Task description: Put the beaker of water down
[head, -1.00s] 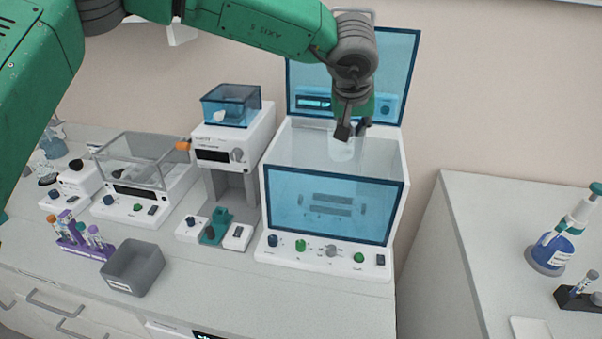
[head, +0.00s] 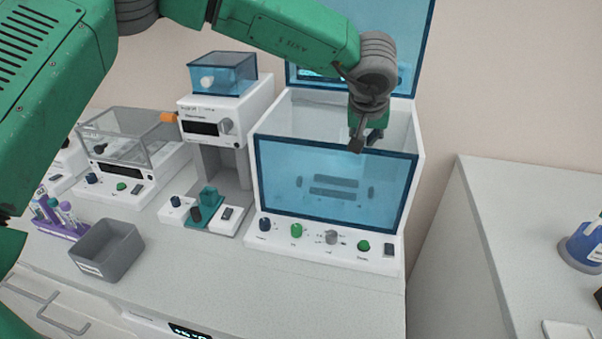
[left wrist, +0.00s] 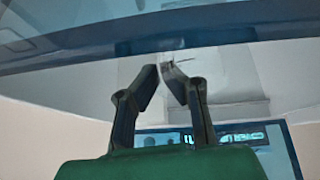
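My left gripper (head: 366,142) points down into the open-topped white box unit (head: 328,244), just behind its blue see-through front panel (head: 334,188). In the left wrist view its two fingers (left wrist: 163,70) lean in to a narrow gap at the tips. I cannot make out the beaker of water clearly now; only faint clear shapes show around the fingertips, and the front panel hides part of the inside. I cannot tell whether the fingers hold it. My right gripper is not in view.
The raised blue lid (head: 418,62) stands behind the gripper. To the left are a white instrument (head: 212,122) with a blue cover, a grey bin (head: 106,250) and a purple tube rack (head: 62,224). A separate counter with a blue flask (head: 582,246) stands at the right.

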